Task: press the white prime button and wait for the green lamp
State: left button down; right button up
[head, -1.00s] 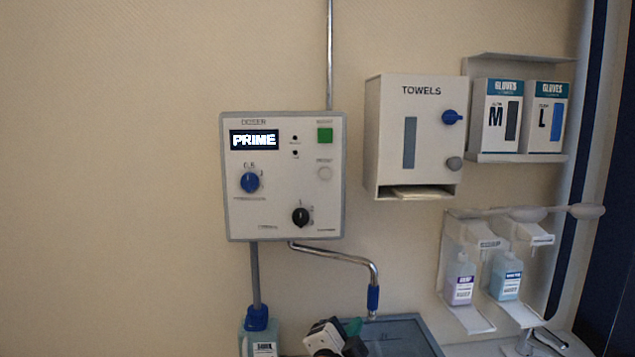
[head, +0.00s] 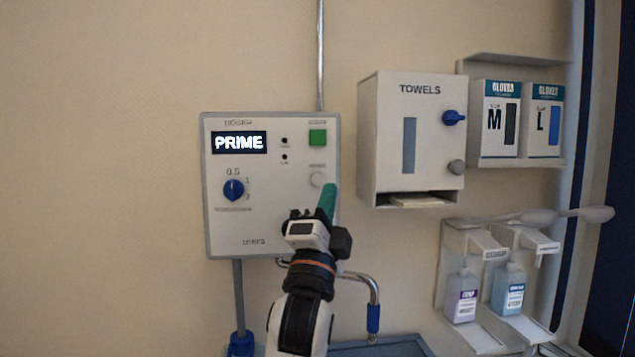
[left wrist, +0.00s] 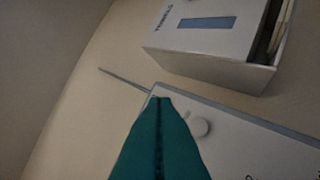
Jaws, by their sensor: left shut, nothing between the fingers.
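The doser panel (head: 222,218) is on the wall, and its display (head: 239,142) reads PRIME. The white prime button (head: 318,179) is on its right side, below a green square (head: 318,137). Two small dots by the display are dark, and no lit green lamp can be told there. My left gripper (head: 327,201) has green fingers, shut and empty, with the tips just below the white button. In the left wrist view the fingers (left wrist: 160,135) point at the panel, and the white button (left wrist: 201,126) shows right of the tips. Contact cannot be told. My right gripper is not in view.
A towel dispenser (head: 385,160) hangs close to the right of the panel. Glove boxes (head: 500,118) and bottles on brackets (head: 462,295) are farther right. A bent metal spout (head: 375,290) is below the panel. The wall to the left is bare.

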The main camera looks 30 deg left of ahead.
aim_at(321, 175)
pick_arm(q)
jog(key=shift+w+a, duration=0.9)
jog(key=shift+w, duration=0.3)
jog(key=shift+w+a, duration=0.9)
jog(key=shift+w, duration=0.25)
jog(key=shift+w+a, duration=0.9)
jog(key=shift+w, duration=0.3)
jog(key=shift+w+a, duration=0.1)
jog(key=shift+w, duration=0.05)
jog(key=shift+w+a, duration=0.15)
jog(key=shift+w, duration=0.05)
jog(key=shift+w+a, duration=0.25)
jog(key=shift+w, duration=0.1)
jog(key=shift+s+d, duration=0.1)
jog(key=shift+s, duration=0.05)
dwell(0.4)
jog(key=shift+s+d+f, duration=0.1)
jog(key=shift+s+d, duration=0.3)
jog(key=shift+s, duration=0.15)
jog(key=shift+s+d+p, duration=0.2)
jog(key=shift+s+d, duration=0.55)
jog(key=shift+s, duration=0.25)
jog(key=shift+s+d+p, duration=0.15)
jog(key=shift+s+d, duration=0.6)
jog(key=shift+s, duration=0.25)
